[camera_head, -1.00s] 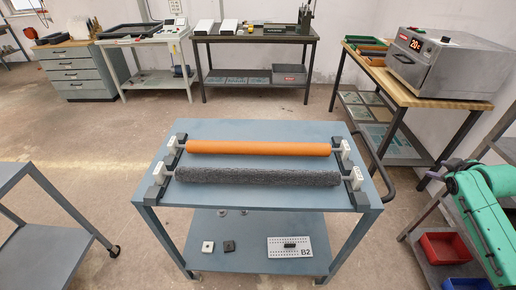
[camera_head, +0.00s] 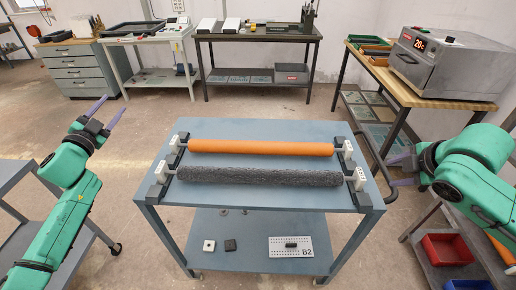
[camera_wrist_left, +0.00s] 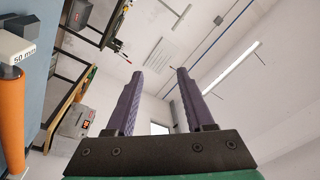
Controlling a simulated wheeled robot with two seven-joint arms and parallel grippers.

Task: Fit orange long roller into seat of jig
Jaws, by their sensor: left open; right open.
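The orange long roller (camera_head: 262,148) lies across the blue-grey cart top (camera_head: 250,128), its ends at white blocks (camera_head: 344,147) on dark end supports (camera_head: 361,196). A fuzzy grey roller (camera_head: 258,176) lies parallel in front of it. I cannot tell which part is the jig's seat. My left gripper (camera_head: 107,110) is open and empty, raised left of the cart, apart from the roller. In the left wrist view its open fingers (camera_wrist_left: 158,100) point at walls and ceiling; an orange roller (camera_wrist_left: 11,120) shows at the left edge. My right gripper (camera_head: 398,170) is open and empty, right of the cart.
The cart's lower shelf (camera_head: 230,260) holds a plate marked B2 (camera_head: 291,247) and small blocks. A handle (camera_head: 384,180) juts from its right side. A red bin (camera_head: 446,249) stands on a rack at right. Another cart (camera_head: 20,180) stands left.

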